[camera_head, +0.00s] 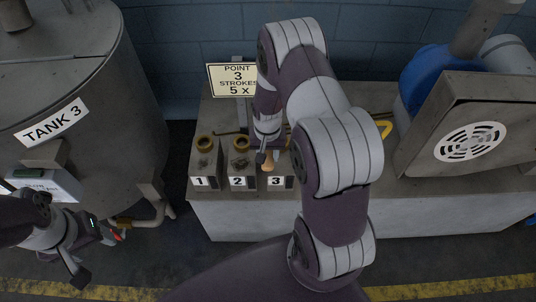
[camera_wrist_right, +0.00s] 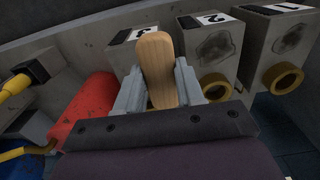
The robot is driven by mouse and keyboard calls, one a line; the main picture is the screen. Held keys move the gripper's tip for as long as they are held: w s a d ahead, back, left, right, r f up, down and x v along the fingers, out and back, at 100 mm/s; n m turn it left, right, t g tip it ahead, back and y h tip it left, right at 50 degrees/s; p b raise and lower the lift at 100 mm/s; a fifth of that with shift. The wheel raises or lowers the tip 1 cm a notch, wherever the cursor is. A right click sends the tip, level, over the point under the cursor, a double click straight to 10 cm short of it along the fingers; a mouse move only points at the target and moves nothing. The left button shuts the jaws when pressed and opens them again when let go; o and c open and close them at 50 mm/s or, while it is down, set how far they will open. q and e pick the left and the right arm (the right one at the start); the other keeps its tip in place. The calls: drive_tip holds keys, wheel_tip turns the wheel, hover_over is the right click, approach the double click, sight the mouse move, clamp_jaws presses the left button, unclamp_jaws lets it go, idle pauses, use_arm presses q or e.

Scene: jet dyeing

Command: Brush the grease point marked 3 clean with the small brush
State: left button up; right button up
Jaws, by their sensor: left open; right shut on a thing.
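Three grey blocks stand in a row on the bench, marked 1 (camera_head: 203,165), 2 (camera_head: 240,165) and 3 (camera_head: 276,182). Blocks 1 and 2 each show a brass-coloured ring on top; the top of block 3 is mostly hidden by my right arm. My right gripper (camera_head: 265,156) is over block 3, shut on the brush's wooden handle (camera_wrist_right: 156,68). The bristles are hidden, so I cannot tell whether they touch the grease point. In the right wrist view, block 3 (camera_wrist_right: 120,38) is partly behind the handle. My left gripper (camera_head: 98,255) is open and empty at lower left.
A sign (camera_head: 232,80) behind the blocks reads "POINT 3 STROKES 5 X". Tank 3 (camera_head: 95,120) stands at left, and a machine with a round vent (camera_head: 440,130) at right. A red object (camera_wrist_right: 82,110) lies beside the gripper in the wrist view. Bare floor lies before the bench.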

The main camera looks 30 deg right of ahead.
wheel_tip(320, 180, up, 2)
drive_tip(key=shift+p, duration=0.6)
drive_tip(key=shift+r+p, duration=0.65)
drive_tip(key=shift+r, duration=0.2)
drive_tip(key=shift+f, duration=0.1)
